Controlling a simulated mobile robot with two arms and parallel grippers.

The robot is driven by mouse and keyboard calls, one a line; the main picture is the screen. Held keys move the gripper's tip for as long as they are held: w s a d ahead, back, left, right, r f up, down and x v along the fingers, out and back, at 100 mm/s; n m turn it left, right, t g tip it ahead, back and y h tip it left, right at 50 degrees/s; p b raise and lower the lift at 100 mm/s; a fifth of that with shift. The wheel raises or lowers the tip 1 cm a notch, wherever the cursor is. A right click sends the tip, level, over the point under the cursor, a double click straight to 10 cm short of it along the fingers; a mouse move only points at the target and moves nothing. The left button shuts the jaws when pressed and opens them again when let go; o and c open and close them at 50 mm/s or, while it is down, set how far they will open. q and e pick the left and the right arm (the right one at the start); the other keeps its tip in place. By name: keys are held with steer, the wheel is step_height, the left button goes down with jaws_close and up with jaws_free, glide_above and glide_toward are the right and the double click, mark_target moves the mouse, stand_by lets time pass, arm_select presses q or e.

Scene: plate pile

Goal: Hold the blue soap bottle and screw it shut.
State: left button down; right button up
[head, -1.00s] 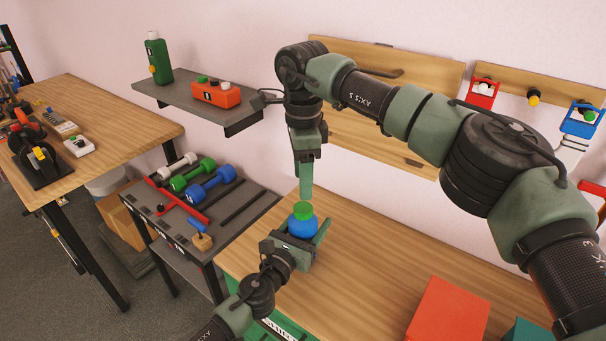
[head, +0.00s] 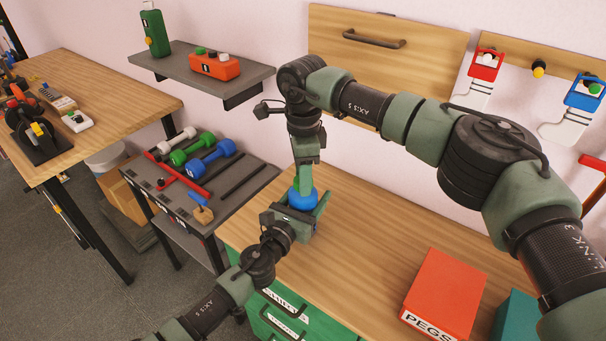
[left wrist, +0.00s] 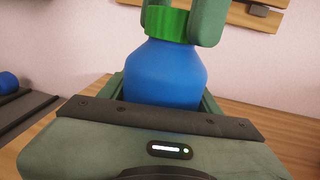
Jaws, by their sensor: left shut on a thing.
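The blue soap bottle (head: 303,199) stands upright between the fingers of my left gripper (head: 303,212), above the near left end of the wooden worktop. In the left wrist view the blue bottle (left wrist: 165,75) fills the middle, with a green cap (left wrist: 168,23) on its neck. My left gripper is shut on the bottle body. My right gripper (head: 304,178) points straight down from above.
An orange-red pegs box (head: 446,290) and a teal box (head: 517,318) stand on the worktop at the right. Left of the bottle, a dark rack (head: 225,205) holds several dumbbells. A grey shelf (head: 190,72) carries a green bottle and an orange box. The worktop's middle is clear.

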jaws_close()
steer(key=m, duration=0.8)
steer(key=o, duration=0.7)
jaws_free()
step_height(320, 180, up, 12)
arm_select(q)
steer(key=shift+c, duration=1.3)
jaws_free()
